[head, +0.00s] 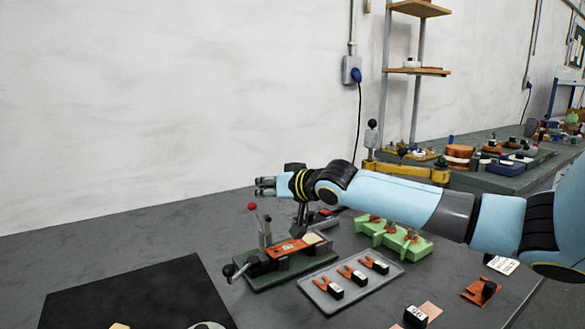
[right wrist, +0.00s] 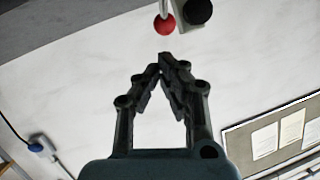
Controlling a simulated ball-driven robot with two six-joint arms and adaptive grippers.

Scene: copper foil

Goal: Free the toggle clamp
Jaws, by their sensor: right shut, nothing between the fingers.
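The toggle clamp (head: 265,230) stands on a green-based fixture (head: 262,284), with its lever roughly upright and a red ball (head: 252,206) on top. A copper-coloured piece (head: 296,246) lies across the fixture beside the clamp; whether the clamp presses on it is too small to tell. My right gripper (head: 265,187) reaches in from the right, above and slightly right of the red ball. It is shut and empty, fingertips together (right wrist: 162,66). In the right wrist view the red ball (right wrist: 165,24) is beyond the fingertips, apart from them, with a black knob (right wrist: 198,10) beside it. My left gripper is out of view.
A grey tray (head: 352,297) with several copper-and-black pieces lies in front of my right arm. A green block holder (head: 398,240) stands below the arm. A black mat (head: 140,295) lies front left. The table behind the mat is clear.

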